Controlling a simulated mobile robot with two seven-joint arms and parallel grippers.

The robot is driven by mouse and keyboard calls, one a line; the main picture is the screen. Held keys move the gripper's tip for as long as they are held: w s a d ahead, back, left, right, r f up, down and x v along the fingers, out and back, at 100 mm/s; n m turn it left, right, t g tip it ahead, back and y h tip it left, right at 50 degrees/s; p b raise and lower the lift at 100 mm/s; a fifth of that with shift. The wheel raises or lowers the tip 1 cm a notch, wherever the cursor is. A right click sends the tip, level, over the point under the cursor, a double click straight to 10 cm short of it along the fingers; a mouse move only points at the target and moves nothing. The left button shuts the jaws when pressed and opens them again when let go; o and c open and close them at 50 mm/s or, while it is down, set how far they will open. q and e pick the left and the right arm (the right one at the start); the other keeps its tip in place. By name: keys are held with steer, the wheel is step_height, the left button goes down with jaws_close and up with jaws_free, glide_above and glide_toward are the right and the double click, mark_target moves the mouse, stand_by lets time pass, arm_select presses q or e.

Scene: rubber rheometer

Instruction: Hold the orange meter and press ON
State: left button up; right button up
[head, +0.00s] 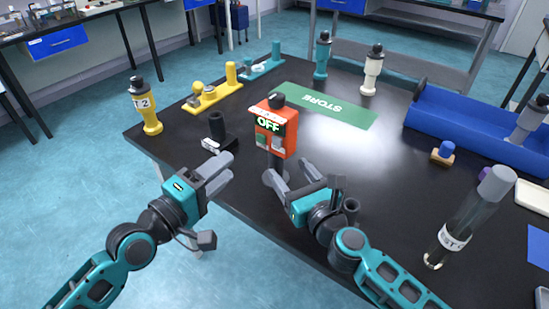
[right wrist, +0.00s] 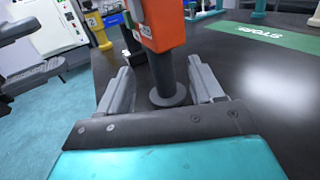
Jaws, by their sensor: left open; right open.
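The orange meter (head: 270,130) stands upright on a grey post near the table's front edge. Its display reads OFF, and small pale and grey buttons sit below it. The right wrist view shows its orange body (right wrist: 165,22), cut off at the top, and its post (right wrist: 166,72) on a round base. My right gripper (head: 288,173) is open at the post; in the right wrist view its fingers (right wrist: 162,82) lie on either side of the post with gaps. My left gripper (head: 218,173) is open and empty, left of the meter and apart from it.
A black holder (head: 218,132) stands just left of the meter. A green STORE mat (head: 325,105) lies behind. A blue tray (head: 470,130) and a clear cylinder (head: 465,220) are right.

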mark_target(280, 164)
steer(key=shift+f, duration=0.85)
steer(key=x, duration=0.7)
steer(key=shift+w+a, duration=0.15)
steer(key=shift+w, duration=0.05)
steer(key=shift+c, duration=0.4)
steer(key=c, duration=1)
arm_select(q)
jaws_close()
arm_select(e)
steer(key=shift+c, duration=0.3)
